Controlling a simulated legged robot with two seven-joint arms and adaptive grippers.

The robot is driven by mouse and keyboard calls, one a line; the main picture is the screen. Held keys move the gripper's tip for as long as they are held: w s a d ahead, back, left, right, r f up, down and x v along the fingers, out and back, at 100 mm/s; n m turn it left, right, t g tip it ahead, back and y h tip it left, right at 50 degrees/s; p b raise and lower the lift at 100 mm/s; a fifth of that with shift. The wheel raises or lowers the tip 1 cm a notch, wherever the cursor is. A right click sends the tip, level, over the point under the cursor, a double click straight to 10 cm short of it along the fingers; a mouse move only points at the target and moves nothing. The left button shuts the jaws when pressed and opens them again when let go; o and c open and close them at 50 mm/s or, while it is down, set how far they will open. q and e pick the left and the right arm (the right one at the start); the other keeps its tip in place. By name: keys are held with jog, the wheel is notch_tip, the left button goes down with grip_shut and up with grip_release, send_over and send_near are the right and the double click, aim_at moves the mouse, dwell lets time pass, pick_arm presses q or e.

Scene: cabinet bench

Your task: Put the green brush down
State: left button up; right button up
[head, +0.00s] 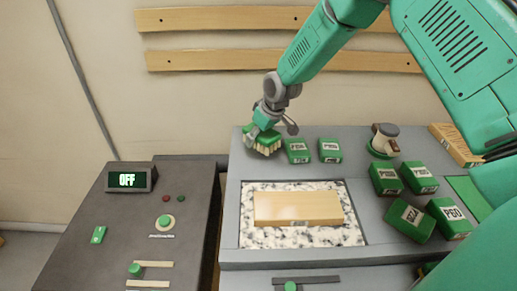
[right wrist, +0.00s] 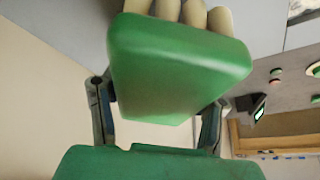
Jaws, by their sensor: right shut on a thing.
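The green brush (head: 264,148) has a green back and pale bristles. It is at the back left of the grey bench top, with its bristles facing down; I cannot tell whether they touch the surface. My right gripper (head: 268,122) is shut on the brush from above. In the right wrist view the brush (right wrist: 180,65) fills the space between the two dark fingers (right wrist: 158,115), with its bristles at the picture's top edge. My left gripper is not in view.
Green labelled blocks (head: 298,151) stand just right of the brush, and more (head: 409,221) stand farther right. A wooden block (head: 297,208) lies on a speckled panel (head: 260,238). A control box (head: 140,220) with an OFF display (head: 127,180) stands at left.

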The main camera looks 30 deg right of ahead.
aim_at(267, 132)
jog(key=f, duration=0.4)
jog(key=shift+d+f, duration=0.25)
jog(key=shift+d, duration=0.1)
jog(key=shift+a, duration=0.15)
jog(key=o, duration=1.1)
jog(key=shift+a, duration=0.1)
jog(key=shift+r, duration=0.2)
jog(key=v, duration=1.2)
jog(key=shift+s+f, duration=0.15)
